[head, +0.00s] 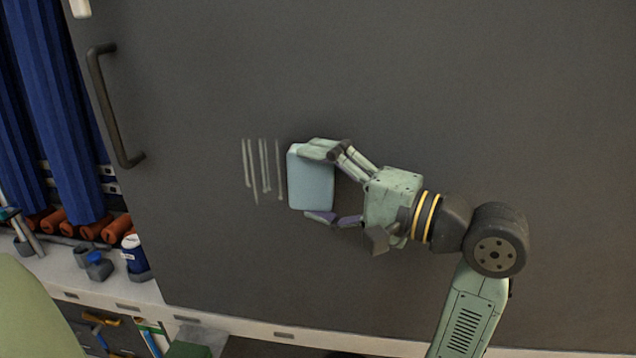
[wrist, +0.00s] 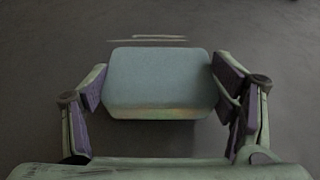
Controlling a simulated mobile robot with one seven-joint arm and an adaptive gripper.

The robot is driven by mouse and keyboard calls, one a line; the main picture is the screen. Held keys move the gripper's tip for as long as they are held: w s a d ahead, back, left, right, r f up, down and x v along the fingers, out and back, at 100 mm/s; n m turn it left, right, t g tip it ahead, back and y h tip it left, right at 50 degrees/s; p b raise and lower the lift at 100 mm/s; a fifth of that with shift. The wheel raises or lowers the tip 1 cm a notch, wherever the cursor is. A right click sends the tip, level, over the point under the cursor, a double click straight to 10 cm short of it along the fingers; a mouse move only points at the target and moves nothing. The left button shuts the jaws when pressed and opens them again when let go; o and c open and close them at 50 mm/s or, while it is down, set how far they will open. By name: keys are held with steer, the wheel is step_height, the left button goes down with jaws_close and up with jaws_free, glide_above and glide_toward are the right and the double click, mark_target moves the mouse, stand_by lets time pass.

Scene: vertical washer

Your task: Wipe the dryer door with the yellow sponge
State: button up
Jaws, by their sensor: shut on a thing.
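My gripper (head: 318,182) is shut on a pale blue-grey sponge (head: 307,185); no yellow sponge shows. In the wrist view the sponge (wrist: 160,80) sits between the two fingers of my gripper (wrist: 160,88). The sponge is held up at a large dark grey door panel (head: 430,100); I cannot tell whether it touches the surface. Several pale streak marks (head: 262,168) run up and down the panel just left of the sponge. In the wrist view, streaks (wrist: 147,39) show just beyond the sponge's far edge.
A dark bar handle (head: 110,105) stands out from the panel at the left. Blue curtains (head: 58,110), orange rolls (head: 115,228) and a blue-and-white can (head: 135,254) are at the far left. The panel right of my gripper is clear.

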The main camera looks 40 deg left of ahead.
mark_target(321, 198)
steer(key=shift+w+a, duration=0.4)
steer(key=shift+w, duration=0.2)
